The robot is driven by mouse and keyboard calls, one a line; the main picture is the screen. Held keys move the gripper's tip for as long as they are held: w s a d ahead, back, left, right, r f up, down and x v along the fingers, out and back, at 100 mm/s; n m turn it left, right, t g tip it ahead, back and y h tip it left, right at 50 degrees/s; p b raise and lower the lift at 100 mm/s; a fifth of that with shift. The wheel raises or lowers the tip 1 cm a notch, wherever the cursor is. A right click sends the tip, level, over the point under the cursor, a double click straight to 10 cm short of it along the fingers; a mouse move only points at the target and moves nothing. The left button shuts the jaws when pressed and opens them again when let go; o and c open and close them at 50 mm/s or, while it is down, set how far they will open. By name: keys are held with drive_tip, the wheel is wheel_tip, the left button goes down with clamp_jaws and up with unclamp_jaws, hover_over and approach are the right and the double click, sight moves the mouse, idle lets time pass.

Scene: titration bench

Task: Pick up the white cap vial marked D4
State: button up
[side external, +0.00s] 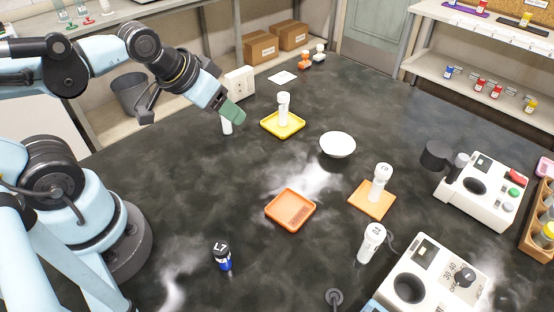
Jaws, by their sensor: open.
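Several white vials with white caps stand on the bench, and I cannot read D4 on any of them for sure. One vial (227,126) is right below my gripper, its upper part hidden by the fingers. One vial (283,110) stands on a yellow tray (270,127). Another vial (379,187) stands on an orange-tan tray (365,208) at the right, and another vial (370,244) stands on the bare bench in front. My gripper (233,114) is open, pointing down to the right at upper left; I cannot tell whether it touches the vial below.
A white bowl (337,146) and an empty orange tray (291,211) lie mid-bench. A black-capped blue vial (222,257) stands front left. White instruments (484,187) (427,281) and a vial rack (540,228) crowd the right. The left-middle bench is clear.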

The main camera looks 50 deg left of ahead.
drive_tip(key=shift+o, duration=0.2)
drive_tip(key=shift+d, duration=0.1)
drive_tip(key=n+g+h, duration=1)
drive_tip(key=n+h, duration=0.4)
drive_tip(key=n, duration=0.2)
approach(369, 226)
drive_tip(key=shift+w+f+x, duration=0.1)
drive_tip(key=shift+f+x, duration=0.05)
drive_tip(key=shift+x, duration=2.75)
drive_tip(key=shift+w+f+x, duration=0.15)
drive_tip(key=shift+x, duration=2.7)
drive_tip(key=c, duration=1)
